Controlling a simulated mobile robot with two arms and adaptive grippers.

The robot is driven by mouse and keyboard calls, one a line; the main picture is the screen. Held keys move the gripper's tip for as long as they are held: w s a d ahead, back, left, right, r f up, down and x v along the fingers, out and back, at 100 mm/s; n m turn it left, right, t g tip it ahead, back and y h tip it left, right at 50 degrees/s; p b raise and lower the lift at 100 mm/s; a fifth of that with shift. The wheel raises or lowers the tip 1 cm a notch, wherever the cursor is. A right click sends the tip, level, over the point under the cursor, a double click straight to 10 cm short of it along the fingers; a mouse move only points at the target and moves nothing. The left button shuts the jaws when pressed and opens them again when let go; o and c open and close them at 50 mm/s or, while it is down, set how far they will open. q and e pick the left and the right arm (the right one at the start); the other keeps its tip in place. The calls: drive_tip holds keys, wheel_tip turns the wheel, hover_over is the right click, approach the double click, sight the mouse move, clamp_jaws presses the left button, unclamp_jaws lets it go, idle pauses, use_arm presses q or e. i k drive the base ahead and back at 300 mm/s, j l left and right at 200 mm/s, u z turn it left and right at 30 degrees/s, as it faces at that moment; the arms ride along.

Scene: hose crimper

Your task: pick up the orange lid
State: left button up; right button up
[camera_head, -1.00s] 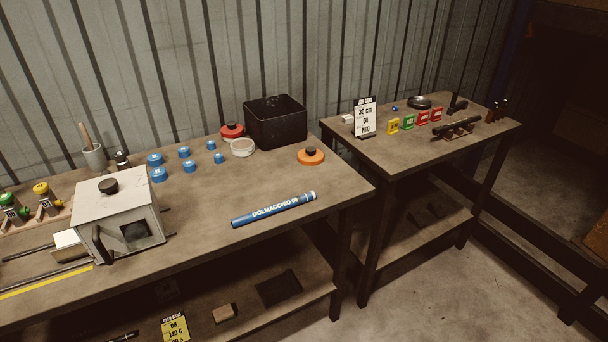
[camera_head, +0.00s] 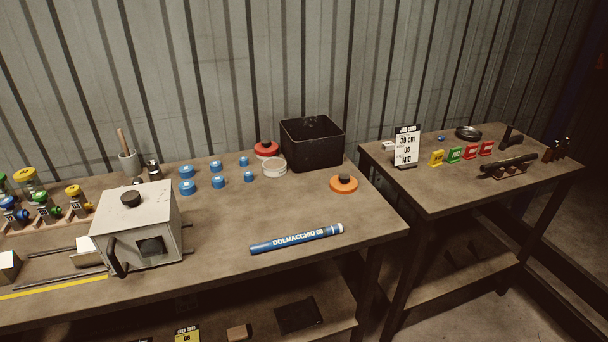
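Neither of my grippers shows in the head view.
A black open bin (camera_head: 312,144), a red lid (camera_head: 266,149) and a round white container (camera_head: 274,168) stand behind the orange lid. A blue tube (camera_head: 296,239) lies in front. Several blue caps (camera_head: 218,182) and a grey crimper box (camera_head: 140,222) are to the left. A second table (camera_head: 440,194) stands right.

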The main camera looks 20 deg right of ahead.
sight(343, 184)
drive_tip(key=i+l+u, duration=0.15)
drive_tip(key=l+u, duration=0.25)
drive_tip(key=l, duration=0.95)
drive_tip(key=l+u, duration=0.45)
drive_tip(key=l, duration=0.9)
